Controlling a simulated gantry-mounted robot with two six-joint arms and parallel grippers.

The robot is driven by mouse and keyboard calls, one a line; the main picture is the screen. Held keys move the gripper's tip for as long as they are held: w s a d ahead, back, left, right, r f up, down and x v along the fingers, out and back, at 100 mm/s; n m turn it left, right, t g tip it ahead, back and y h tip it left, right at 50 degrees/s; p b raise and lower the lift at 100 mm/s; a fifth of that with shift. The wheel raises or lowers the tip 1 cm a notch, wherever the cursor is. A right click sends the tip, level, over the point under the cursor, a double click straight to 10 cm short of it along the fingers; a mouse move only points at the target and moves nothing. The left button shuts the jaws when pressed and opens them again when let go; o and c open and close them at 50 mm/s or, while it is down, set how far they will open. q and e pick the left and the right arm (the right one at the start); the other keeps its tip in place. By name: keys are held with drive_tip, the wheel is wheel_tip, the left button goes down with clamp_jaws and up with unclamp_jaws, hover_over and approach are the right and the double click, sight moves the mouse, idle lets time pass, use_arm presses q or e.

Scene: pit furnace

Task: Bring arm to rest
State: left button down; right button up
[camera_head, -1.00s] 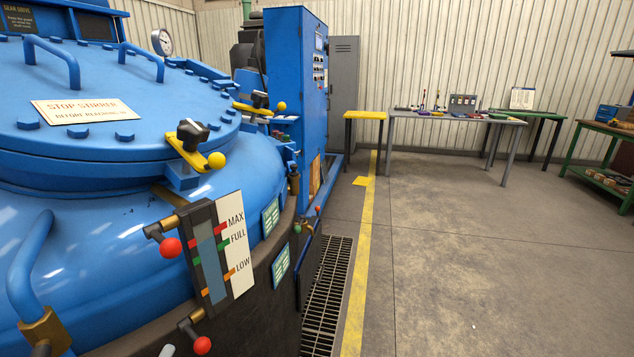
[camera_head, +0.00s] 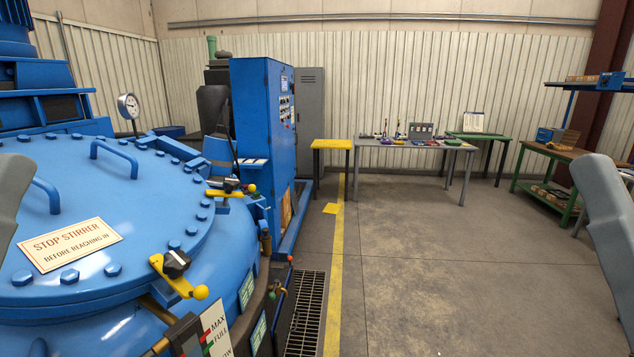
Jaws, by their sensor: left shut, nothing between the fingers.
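A grey part of my left arm shows at the left edge (camera_head: 12,200), in front of the blue furnace lid. A grey part of my right arm (camera_head: 608,215) shows at the right edge, over the floor and partly across the green workbench. No fingers of either gripper can be made out. Neither arm part visibly holds anything.
The blue furnace lid (camera_head: 140,215) fills the lower left, with yellow-knobbed clamps (camera_head: 178,276) on its rim. A blue control cabinet (camera_head: 262,150), yellow table (camera_head: 331,144), grey table (camera_head: 405,143) and green workbench (camera_head: 550,151) stand behind. The floor (camera_head: 430,260) at centre right is clear.

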wheel_tip(320, 180, up, 33)
drive_tip(key=p, duration=3)
drive_tip(key=shift+w+f, duration=0.1)
